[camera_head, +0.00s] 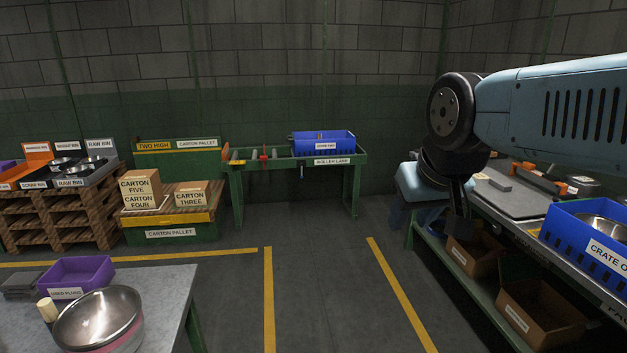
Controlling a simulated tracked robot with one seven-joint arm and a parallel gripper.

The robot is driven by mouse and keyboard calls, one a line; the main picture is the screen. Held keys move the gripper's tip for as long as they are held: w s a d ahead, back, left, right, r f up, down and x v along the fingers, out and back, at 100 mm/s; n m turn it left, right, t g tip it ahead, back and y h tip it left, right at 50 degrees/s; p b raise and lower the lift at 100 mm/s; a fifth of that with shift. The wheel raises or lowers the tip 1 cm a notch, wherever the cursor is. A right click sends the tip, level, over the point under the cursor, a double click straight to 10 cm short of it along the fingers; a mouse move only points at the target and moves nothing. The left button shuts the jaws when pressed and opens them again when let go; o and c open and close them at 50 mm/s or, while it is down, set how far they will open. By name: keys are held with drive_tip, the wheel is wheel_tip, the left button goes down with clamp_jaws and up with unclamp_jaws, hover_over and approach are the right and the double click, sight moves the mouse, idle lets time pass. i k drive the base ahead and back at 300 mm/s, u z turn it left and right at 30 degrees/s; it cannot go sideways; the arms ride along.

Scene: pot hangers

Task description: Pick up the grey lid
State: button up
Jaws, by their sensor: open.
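No thing in view is clearly a grey lid. A round dark grey item (583,185) lies at the back of the right bench; it is too small to tell whether it is a lid. A shiny steel bowl-like pan (98,318) with a pink band below its rim stands on the near left table. My gripper (461,222) hangs fingers down from the dark wrist, beside the left edge of the right bench. It is open, with nothing seen between its fingers. It is well apart from the pan and left of the round grey item.
The right bench holds a grey plate (512,204) and a blue crate (583,240) with a steel bowl inside. Cardboard boxes (540,315) sit on its lower shelf. The left table (165,285) holds a purple bin (77,274). The floor between is clear.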

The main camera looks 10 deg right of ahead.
sight(519, 201)
drive_tip(key=u, duration=0.05)
drive_tip(key=i, duration=2.45)
drive_tip(key=z, duration=2)
drive_tip(key=i, duration=1.05)
drive_tip(key=u, duration=0.05)
